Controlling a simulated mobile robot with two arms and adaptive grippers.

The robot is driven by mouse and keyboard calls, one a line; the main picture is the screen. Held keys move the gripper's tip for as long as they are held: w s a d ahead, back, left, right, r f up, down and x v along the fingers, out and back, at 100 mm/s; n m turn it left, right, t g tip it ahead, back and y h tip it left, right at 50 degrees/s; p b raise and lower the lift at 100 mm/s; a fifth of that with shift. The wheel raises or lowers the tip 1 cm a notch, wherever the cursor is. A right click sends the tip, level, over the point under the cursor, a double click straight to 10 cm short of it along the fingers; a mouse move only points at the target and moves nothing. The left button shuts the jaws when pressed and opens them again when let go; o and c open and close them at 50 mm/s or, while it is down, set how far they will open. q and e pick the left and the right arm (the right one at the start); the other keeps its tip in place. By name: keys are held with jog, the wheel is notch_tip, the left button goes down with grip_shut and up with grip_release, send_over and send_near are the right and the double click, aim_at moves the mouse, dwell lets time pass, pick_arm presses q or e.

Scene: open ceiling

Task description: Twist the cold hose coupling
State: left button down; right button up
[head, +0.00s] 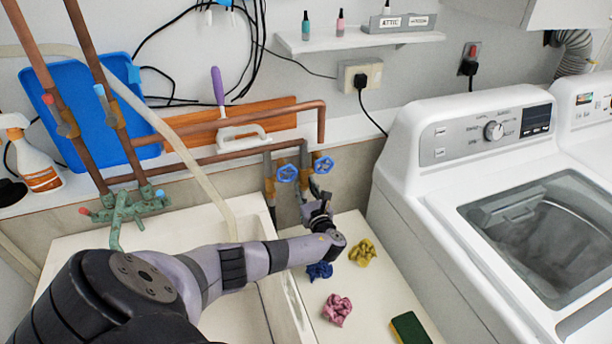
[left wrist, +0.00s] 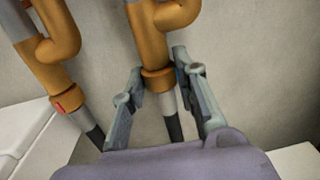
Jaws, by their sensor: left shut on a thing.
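The cold hose coupling (left wrist: 157,80) is a brass collar at the lower end of the right-hand brass valve in the left wrist view, with a grey and black hose end (left wrist: 170,118) below it. My left gripper (left wrist: 159,68) has one finger on each side of this collar and is shut on it. In the head view my left gripper (head: 318,200) is below the right blue valve wheel (head: 323,165), and it hides the coupling there. The neighbouring coupling (left wrist: 68,100) has a red mark and stands to the left, apart from the fingers. My right gripper is not in view.
A second blue wheel (head: 287,173) sits close to the left. A white washing machine (head: 395,200) stands to the right. Blue, pink and yellow crumpled cloths and a green sponge (head: 410,328) lie on the white top below. A sink (head: 75,262) is at left.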

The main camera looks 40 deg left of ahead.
pick_arm(q)
jog(key=shift+m+t+h, duration=0.3)
jog(key=shift+m+t, duration=0.1)
jog(key=shift+t, duration=0.2)
jog(key=shift+p, duration=0.3)
jog(key=c, duration=1.2)
grip_release()
jog(key=shift+c, duration=0.2)
